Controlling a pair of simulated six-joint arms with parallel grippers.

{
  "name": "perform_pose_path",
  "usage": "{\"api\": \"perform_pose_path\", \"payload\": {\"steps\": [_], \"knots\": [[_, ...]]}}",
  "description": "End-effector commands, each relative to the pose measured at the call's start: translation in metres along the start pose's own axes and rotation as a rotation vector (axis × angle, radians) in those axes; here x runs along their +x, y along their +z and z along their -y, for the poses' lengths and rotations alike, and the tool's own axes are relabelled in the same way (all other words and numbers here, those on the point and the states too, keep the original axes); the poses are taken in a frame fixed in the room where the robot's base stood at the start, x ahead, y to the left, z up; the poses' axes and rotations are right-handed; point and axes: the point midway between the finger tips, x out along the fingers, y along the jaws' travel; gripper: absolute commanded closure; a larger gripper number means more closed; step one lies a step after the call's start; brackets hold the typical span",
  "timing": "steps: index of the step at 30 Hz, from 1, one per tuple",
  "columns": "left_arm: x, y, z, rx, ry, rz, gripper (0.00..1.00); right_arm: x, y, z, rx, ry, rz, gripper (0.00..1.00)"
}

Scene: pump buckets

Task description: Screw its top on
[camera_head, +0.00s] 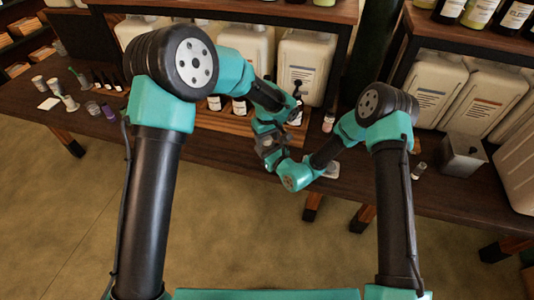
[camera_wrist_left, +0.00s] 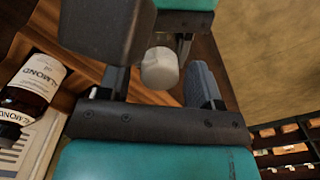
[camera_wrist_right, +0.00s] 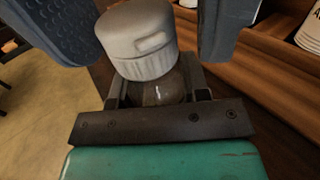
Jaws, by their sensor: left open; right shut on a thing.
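A small glass bottle (camera_wrist_right: 165,88) with a whitish, ribbed top (camera_wrist_right: 140,42) shows in the right wrist view. My right gripper (camera_head: 277,161) is shut on the bottle's body. The top sits over the bottle's mouth, slightly tilted in that view; I cannot tell whether its thread is engaged. My left gripper (camera_head: 267,143) is open, its ridged fingers on either side of the top with visible gaps. In the left wrist view the same top (camera_wrist_left: 160,68) shows between the open fingers. In the head view the bottle is hidden by the grippers.
Below the grippers is the long wooden bench (camera_head: 190,130). A dark labelled bottle (camera_wrist_left: 33,85) stands near my left gripper. Large white canisters (camera_head: 307,68) line the back. Small cups (camera_head: 38,83) stand far left, a metal box (camera_head: 462,153) at right. The floor in front is clear.

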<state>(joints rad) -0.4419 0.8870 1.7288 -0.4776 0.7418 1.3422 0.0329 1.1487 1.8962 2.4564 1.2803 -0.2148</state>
Motion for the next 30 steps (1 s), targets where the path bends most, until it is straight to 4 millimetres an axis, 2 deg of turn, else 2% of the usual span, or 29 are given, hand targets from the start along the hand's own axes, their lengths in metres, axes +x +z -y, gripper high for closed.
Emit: {"api": "perform_pose_path", "payload": {"steps": [9,25,30], "knots": [[0.0026,-0.0002,0.0001,0.0,0.001,0.0,0.41,0.0,0.0,0.0,0.0,0.0,0.0,1.0],[0.0025,-0.0001,0.0001,0.0,0.001,0.0,0.91,0.0,-0.0001,0.0001,0.0,0.0,0.0,1.0],[0.0025,-0.0001,0.0001,0.024,0.0,0.0,0.92,0.0,0.0,0.0001,0.0,0.0,0.0,1.0]]}}
